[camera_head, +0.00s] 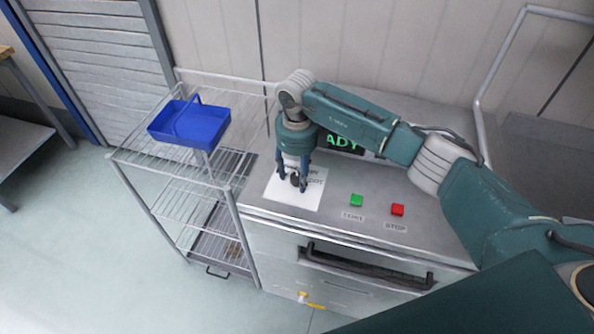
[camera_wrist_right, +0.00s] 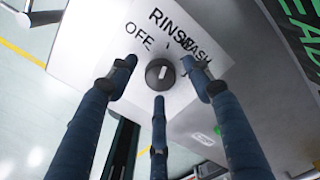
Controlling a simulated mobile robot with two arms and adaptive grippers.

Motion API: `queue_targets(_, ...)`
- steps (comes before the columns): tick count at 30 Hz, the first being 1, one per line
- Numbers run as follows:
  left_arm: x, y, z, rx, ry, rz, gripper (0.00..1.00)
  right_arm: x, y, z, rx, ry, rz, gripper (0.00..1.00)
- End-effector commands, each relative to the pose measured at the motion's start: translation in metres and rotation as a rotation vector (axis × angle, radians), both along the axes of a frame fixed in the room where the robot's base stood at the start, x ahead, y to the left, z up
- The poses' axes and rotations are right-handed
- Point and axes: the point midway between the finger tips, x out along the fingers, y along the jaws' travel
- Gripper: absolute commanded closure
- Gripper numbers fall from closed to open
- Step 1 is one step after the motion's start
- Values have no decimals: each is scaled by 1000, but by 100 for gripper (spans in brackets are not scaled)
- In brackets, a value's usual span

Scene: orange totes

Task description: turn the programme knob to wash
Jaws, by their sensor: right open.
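The programme knob (camera_wrist_right: 160,74) is small, round and dark, on a white label plate (camera_wrist_right: 205,95) marked OFF, RINSE and WASH. A pale pointer line shows on the knob's face; I cannot tell for sure which word it marks. In the head view the knob (camera_head: 295,180) is partly hidden by my fingers. My right gripper (camera_head: 292,188) points down over the plate, open, with its fingers spread around the knob. In the wrist view the right gripper (camera_wrist_right: 160,76) has gaps between its fingertips and the knob. My left gripper is not in view.
A green button (camera_head: 356,200) and a red STOP button (camera_head: 397,210) sit to the right on the steel top. A green-lettered display (camera_head: 345,144) stands behind, partly covered by my arm. A dark handle (camera_head: 368,268) crosses the front. A wire rack (camera_head: 140,160) with a blue tray (camera_head: 205,135) stands left.

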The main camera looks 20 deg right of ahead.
Motion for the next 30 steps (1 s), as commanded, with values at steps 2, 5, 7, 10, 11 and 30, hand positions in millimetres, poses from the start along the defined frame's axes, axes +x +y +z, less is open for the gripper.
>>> queue_targets(2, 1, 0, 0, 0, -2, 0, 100, 0, 0, 0, 0, 0, 0, 50)
queue_targets(5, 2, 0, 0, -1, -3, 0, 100, 0, 0, 0, 0, 0, 0, 50)
queue_targets(7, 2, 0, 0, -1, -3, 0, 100, 0, 0, 0, 0, 0, 0, 64)
queue_targets(10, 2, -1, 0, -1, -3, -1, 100, 0, 0, 0, 0, 0, 0, 84)
queue_targets(11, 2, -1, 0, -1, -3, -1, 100, 0, 0, 0, 0, 0, 0, 89)
queue_targets(30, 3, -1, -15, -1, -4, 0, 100, 1, -1, -1, -1, -3, -200, 95)
